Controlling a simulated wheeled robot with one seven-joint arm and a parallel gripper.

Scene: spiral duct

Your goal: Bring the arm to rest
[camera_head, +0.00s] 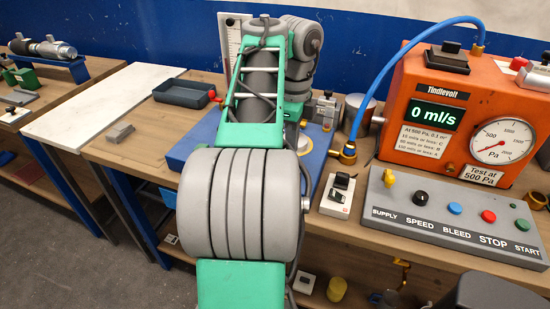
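My arm, in green and grey, rises from the bottom centre of the head view and reaches out over the workbench (130,148). Its far links bend back at the top, near the blue wall, and come down on the right side of the upper arm. My gripper cannot be made out; the arm's own links hide that area. Whether it holds anything does not show.
Right of the arm stands an orange tester (400,150) reading 0 ml/s, with a blue hose (375,75) and a grey control panel (455,215). A blue plate (190,150) lies beneath the arm. A dark tray (183,93) and grey block (120,132) sit left.

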